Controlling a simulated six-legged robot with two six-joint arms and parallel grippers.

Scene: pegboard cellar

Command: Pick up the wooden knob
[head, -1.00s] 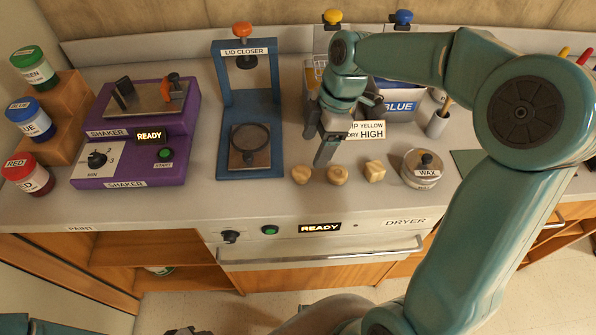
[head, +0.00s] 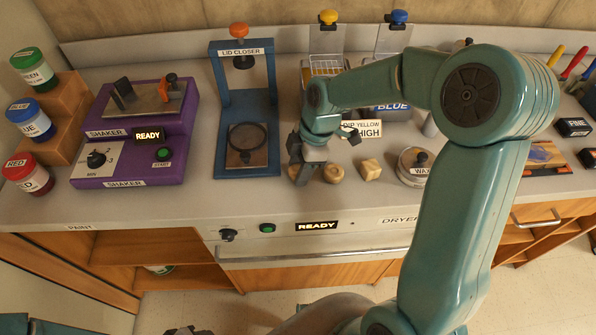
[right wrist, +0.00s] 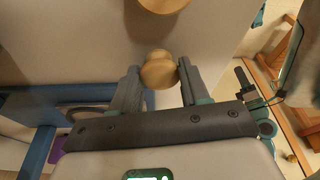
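Wooden pieces stand in a row at the counter's front. In the head view my right gripper (head: 303,175) is down at the left end of the row, hiding the leftmost piece. In the right wrist view that wooden knob (right wrist: 158,70), pale and rounded, sits between the two fingertips of my right gripper (right wrist: 160,64). Both fingers lie close against its sides; whether they press on it I cannot tell. A second rounded wooden piece (head: 334,174) stands just right of the gripper and a wooden cube (head: 370,169) beyond it.
The blue lid closer (head: 243,168) stands close left of my right gripper. The wax tin (head: 414,168) is right of the cube, and a dip-and-dry sign (head: 365,130) stands behind. The purple shaker (head: 130,172) is further left. The counter's front edge is close.

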